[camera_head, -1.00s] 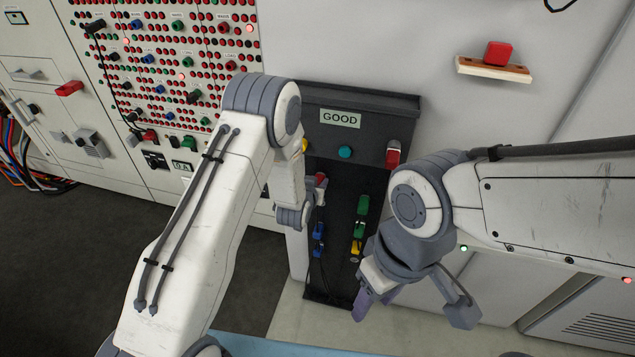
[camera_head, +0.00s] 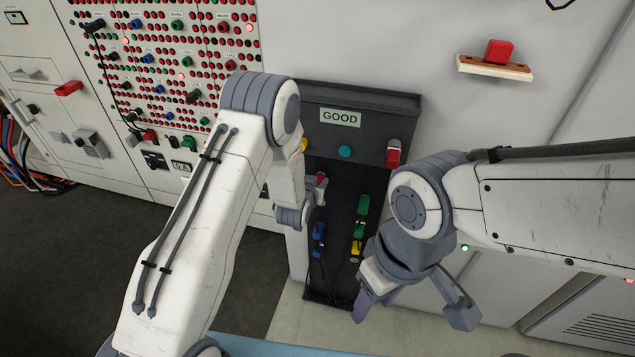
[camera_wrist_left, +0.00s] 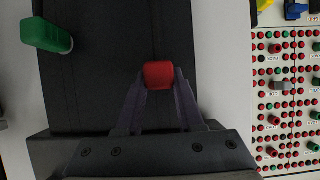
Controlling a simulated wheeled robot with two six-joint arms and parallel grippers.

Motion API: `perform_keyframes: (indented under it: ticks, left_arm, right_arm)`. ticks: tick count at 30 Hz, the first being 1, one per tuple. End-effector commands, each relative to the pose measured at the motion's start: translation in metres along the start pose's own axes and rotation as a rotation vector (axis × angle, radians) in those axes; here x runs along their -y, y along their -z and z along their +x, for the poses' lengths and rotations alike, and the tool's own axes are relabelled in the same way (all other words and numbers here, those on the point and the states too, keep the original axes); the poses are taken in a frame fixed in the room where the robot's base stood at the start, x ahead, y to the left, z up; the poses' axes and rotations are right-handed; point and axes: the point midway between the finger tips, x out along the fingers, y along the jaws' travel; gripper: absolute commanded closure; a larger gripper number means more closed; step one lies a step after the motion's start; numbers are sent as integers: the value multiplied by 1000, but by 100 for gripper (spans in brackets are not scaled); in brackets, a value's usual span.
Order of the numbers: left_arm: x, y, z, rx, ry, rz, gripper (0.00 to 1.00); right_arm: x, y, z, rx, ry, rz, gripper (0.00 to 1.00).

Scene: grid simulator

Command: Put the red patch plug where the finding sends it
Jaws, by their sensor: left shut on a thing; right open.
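The red patch plug (camera_wrist_left: 159,75) shows as a red block between the fingertips of my left gripper (camera_wrist_left: 160,92). The gripper is shut on it, in front of a dark panel. In the head view a bit of red (camera_head: 321,178) shows beside my left wrist; the fingers are mostly hidden there. The dark panel (camera_head: 330,278) carries a sign reading GOOD (camera_head: 340,118). Green (camera_head: 363,205), blue (camera_head: 318,232) and yellow (camera_head: 356,247) plugs sit on its lower part. My right gripper (camera_head: 366,303) is open and empty, in front of the panel's lower right.
A teal button (camera_head: 344,152) and a red-and-white piece (camera_head: 393,154) are on the panel's upper part. A cabinet with many red lights and coloured knobs (camera_head: 170,70) stands at left. A red block (camera_head: 499,52) sits on a small wall shelf (camera_head: 494,69) at upper right.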

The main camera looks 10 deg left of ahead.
Motion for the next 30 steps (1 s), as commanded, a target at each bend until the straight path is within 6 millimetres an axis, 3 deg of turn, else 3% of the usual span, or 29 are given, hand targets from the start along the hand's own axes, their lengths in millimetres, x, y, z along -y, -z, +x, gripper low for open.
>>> perform_keyframes:
  ticks: [10, 11, 12, 13, 23, 30]
  left_arm:
    - [0, 0, 4, 2, 0, 0, 100]
    - [0, 1, 3, 2, 0, 0, 52]
    - [0, 1, 3, 2, 0, 0, 37]
    - [0, 1, 3, 2, 0, 0, 29]
    - [0, 1, 2, 1, 0, 0, 29]
    - [0, 0, -26, 2, 0, 0, 29]
  right_arm:
    - [0, 0, 4, 0, 0, 0, 50]
    - [0, 0, 4, 0, 0, 0, 50]
    - [0, 0, 3, 0, 0, 0, 50]
    - [0, 0, 3, 0, 0, 0, 50]
    - [0, 0, 4, 0, 0, 0, 50]
    - [-1, 0, 9, 0, 0, 0, 50]
